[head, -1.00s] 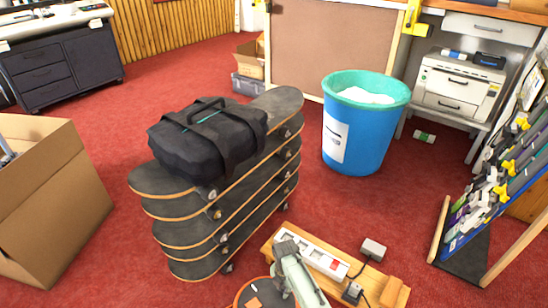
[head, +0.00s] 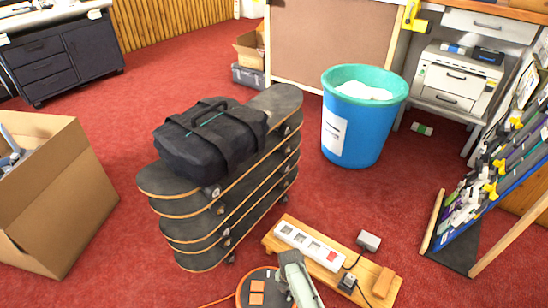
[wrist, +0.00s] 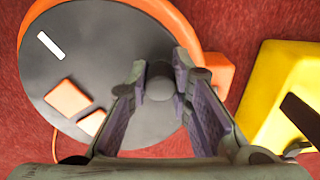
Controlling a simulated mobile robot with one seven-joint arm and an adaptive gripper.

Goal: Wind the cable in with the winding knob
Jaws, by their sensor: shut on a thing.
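The cable reel (head: 256,290) is a dark disc with orange patches and an orange rim, at the bottom of the head view. It fills much of the wrist view (wrist: 90,60), with a white mark and two orange patches on its face. The dark round winding knob (wrist: 159,84) stands near the disc's right edge. My gripper (wrist: 160,68) is shut on the knob, one finger on either side. In the head view my gripper hides the knob. The orange cable (head: 216,302) runs out to the left over the red carpet.
A white power strip (head: 308,247) on a wooden board (head: 372,272) lies just beyond the reel. Stacked skateboards (head: 235,215) with a black bag (head: 212,140) stand behind left. A blue bin (head: 355,125) is farther back. A yellow object (wrist: 270,85) is right of the reel.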

